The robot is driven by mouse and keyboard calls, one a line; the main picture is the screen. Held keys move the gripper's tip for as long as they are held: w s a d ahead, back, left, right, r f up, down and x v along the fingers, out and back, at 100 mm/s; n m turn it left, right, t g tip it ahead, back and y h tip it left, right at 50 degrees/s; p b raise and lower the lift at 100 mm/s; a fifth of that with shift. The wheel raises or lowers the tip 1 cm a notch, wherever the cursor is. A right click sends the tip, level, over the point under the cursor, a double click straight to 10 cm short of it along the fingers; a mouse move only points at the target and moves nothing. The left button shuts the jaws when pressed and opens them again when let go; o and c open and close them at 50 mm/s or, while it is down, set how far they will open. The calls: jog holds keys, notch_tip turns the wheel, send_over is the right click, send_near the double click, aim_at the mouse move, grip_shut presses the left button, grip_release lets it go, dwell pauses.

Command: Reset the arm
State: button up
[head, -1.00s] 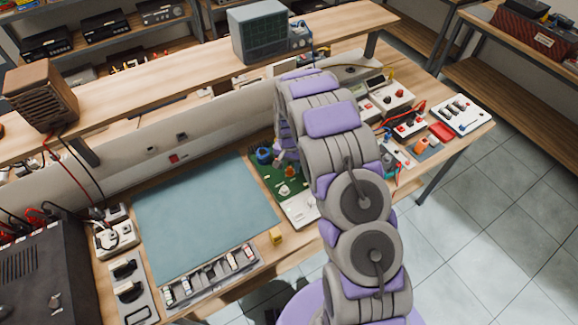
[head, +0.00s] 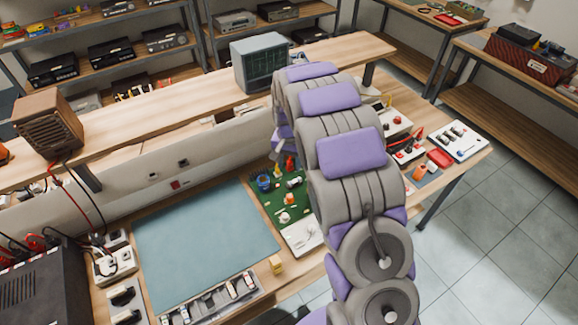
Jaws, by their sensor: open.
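My arm rises from the bottom right and arches over the workbench (head: 296,270). Only a sliver of its far end, at my gripper (head: 284,147), shows past the left side of the arm links. It hangs above the back part of the green board (head: 268,205). The fingertips are mostly hidden behind my own arm. I see nothing held.
A blue-green mat (head: 205,245) covers the bench's middle. An upper shelf (head: 180,110) carries a brown radio (head: 48,118) and an oscilloscope (head: 262,64). Instruments crowd the right side.

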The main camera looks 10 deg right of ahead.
jog(key=shift+r, duration=0.1)
dwell(0.4)
jog(key=s+r+n+b, duration=0.1)
jog(key=s+r, duration=0.5)
jog(key=s, duration=0.4)
jog(key=s+r+n+b, duration=0.1)
jog(key=s+r, duration=0.4)
jog(key=s, duration=0.4)
jog(key=s+r+n+g+b, duration=0.1)
jog(key=s+n+b, duration=0.1)
jog(key=s, duration=2.1)
jog(key=shift+s+n+g, duration=0.25)
jog(key=shift+n+g, duration=0.15)
jog(key=shift+n, duration=0.3)
